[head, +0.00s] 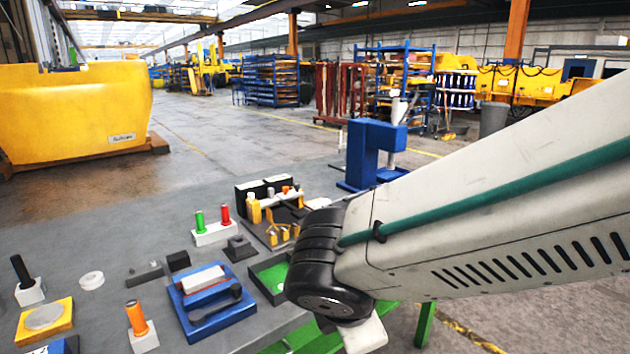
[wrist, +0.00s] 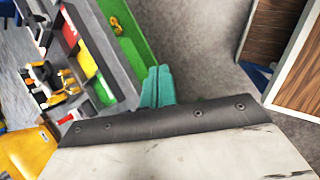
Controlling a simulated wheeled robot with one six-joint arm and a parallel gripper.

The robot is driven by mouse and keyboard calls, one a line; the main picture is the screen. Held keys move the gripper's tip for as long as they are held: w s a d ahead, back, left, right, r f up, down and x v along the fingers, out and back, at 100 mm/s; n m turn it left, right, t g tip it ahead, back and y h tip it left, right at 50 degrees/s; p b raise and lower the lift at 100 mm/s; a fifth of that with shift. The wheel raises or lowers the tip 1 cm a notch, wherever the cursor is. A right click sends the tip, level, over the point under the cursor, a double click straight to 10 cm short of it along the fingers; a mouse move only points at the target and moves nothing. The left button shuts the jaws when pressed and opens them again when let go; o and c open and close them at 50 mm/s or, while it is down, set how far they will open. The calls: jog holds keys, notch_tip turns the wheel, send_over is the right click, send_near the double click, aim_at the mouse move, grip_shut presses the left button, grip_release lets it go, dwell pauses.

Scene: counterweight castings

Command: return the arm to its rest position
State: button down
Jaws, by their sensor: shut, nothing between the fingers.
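My gripper (wrist: 158,72) shows in the wrist view as two teal fingers side by side, touching, with nothing between them. It points over the floor just beside a green tray (wrist: 138,62). My arm (head: 480,200) enters the head view from the right and reaches over the right end of the workbench, with its black joint (head: 330,265) beside a dark tray with a green floor (head: 268,275). The gripper itself is hidden or out of frame in the head view.
The grey workbench (head: 105,240) holds a blue fixture (head: 208,300), an orange-handled tool (head: 137,318), a block with green and red pegs (head: 213,232) and a blue press (head: 372,150). A yellow casting (head: 75,110) stands behind. Wood-faced panels (wrist: 275,30) stand right in the wrist view.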

jog(key=s+d+r+m+g+y, duration=0.1)
jog(key=s+d+m, duration=0.4)
jog(key=d+m, duration=0.5)
jog(key=s+d+r+m+g+y, duration=0.1)
jog(key=s+d+r+m+g, duration=0.2)
jog(key=s+d+m, duration=0.3)
jog(key=shift+d+r+m+y, duration=0.3)
jog(key=shift+d+r+m, duration=0.2)
jog(key=shift+d+m, duration=2)
